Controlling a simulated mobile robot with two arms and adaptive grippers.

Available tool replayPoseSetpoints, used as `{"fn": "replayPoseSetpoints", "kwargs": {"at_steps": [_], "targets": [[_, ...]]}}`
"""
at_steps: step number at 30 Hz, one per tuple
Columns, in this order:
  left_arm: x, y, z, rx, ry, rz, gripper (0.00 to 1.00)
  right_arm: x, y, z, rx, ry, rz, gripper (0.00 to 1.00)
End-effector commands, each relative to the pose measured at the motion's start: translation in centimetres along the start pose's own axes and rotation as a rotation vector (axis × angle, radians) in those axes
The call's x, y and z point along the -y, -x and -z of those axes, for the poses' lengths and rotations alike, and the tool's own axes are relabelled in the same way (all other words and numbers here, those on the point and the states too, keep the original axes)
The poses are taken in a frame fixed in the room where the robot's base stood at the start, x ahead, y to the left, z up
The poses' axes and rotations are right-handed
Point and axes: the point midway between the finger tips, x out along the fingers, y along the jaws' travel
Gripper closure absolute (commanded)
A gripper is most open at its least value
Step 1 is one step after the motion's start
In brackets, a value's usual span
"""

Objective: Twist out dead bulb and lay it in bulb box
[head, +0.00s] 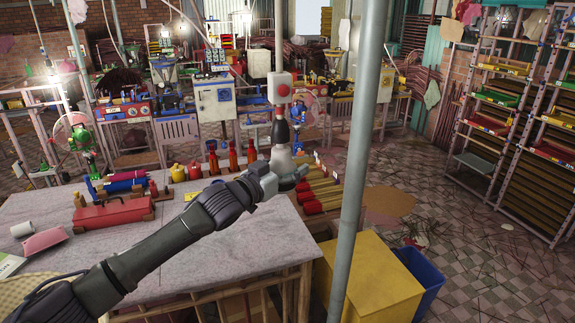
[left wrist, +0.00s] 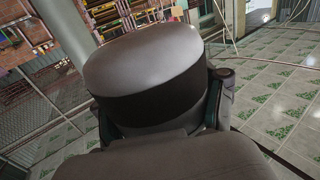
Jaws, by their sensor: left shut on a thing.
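A pale grey bulb-like body (head: 281,158) with a dark, socket-like neck (head: 280,130) above it stands upright over the table's far right part in the head view. I take it for the bulb. My left gripper (head: 288,176) is around its lower part, with the arm coming in from the lower left. In the left wrist view, a large grey rounded body with a dark band (left wrist: 155,70) fills the middle, between the fingers of my left gripper (left wrist: 165,118), which is shut on it. Whether the bulb is free of the socket is unclear. My right gripper is out of view. I cannot identify the bulb box for certain.
The pale worktable (head: 180,245) carries a red case (head: 113,214), bottles and bundles of red sticks (head: 322,195). A yellow box (head: 372,285) and a blue bin (head: 424,272) stand on the floor right of it. A grey pole (head: 358,150) rises in front.

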Motion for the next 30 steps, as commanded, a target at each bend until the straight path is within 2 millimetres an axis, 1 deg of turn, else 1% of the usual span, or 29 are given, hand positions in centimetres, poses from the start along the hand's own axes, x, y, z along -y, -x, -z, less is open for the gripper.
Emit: {"fn": "replayPoseSetpoints", "kwargs": {"at_steps": [1, 6, 30], "targets": [[0.06, 0.01, 0.4, 0.0, -0.004, -0.012, 0.57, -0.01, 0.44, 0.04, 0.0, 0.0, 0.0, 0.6], [0.07, 0.07, 0.22, -0.001, -0.002, -0.044, 0.57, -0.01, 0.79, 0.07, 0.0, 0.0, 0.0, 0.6], [0.03, 0.08, -0.26, -0.001, 0.001, -0.049, 0.57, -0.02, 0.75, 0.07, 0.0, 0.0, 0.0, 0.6]]}}
